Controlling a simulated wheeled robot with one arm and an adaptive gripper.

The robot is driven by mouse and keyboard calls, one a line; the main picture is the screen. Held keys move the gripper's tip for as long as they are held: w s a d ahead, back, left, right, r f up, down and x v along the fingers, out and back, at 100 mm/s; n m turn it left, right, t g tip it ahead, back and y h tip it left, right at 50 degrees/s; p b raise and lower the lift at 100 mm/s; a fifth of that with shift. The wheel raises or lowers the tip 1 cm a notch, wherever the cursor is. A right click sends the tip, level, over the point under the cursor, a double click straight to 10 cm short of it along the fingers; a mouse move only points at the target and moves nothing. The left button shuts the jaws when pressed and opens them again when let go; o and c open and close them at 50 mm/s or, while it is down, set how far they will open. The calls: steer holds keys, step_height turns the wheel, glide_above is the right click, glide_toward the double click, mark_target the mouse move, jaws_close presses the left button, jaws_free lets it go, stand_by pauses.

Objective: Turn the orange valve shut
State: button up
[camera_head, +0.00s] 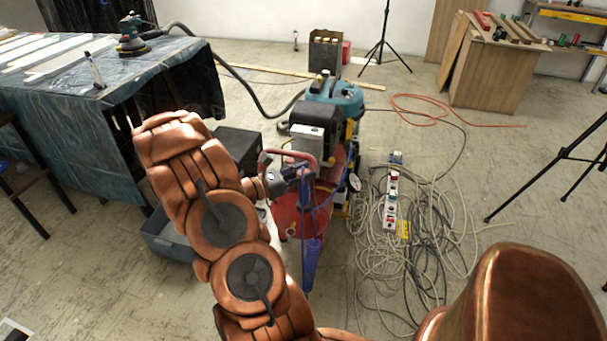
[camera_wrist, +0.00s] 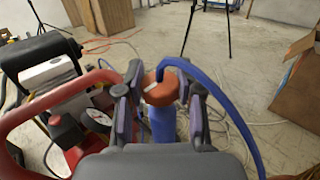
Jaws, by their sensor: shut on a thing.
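The orange valve (camera_wrist: 160,90) is a small orange knob with a pale mark on top, above a blue cylinder (camera_wrist: 162,124) in the wrist view. My gripper (camera_wrist: 163,99) has one dark finger on each side of the valve and is shut on it. A blue hose (camera_wrist: 225,95) curves down to the right beside the valve. In the head view my gripper (camera_head: 295,174) is at the red-framed machine, and I cannot make out the valve there.
A red tubular handle (camera_wrist: 45,104) and a pressure gauge (camera_wrist: 98,118) are close on the left. Tangled cables (camera_head: 420,235) and a power strip (camera_head: 391,200) lie on the floor to the right. A covered table (camera_head: 75,125) stands at the left.

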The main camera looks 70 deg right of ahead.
steer(key=shift+s+f, duration=0.1)
steer(key=shift+s, duration=0.05)
steer(key=o, duration=1.2)
steer(key=v, duration=1.2)
steer(key=shift+s+a, duration=0.1)
